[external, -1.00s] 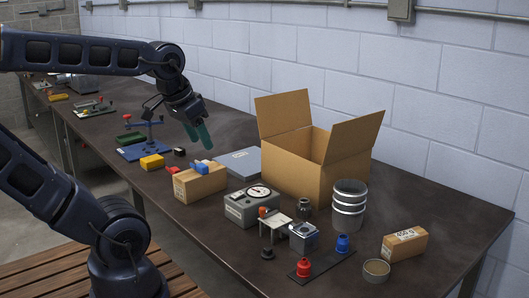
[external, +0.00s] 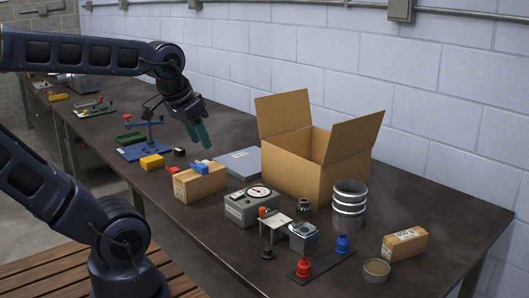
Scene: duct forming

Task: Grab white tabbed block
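My gripper (external: 200,141) has green fingers pointing down. It hangs in the air above the bench, left of the cardboard box, with nothing seen between the fingers. The fingers look a little apart. A white, flat-topped piece (external: 277,219) stands in front of the grey dial gauge box, well to the right of my gripper. It may be the white tabbed block, but its tabs are too small to make out. An orange knob (external: 263,211) is by its upper left edge.
The open cardboard box (external: 295,171) stands at the back.

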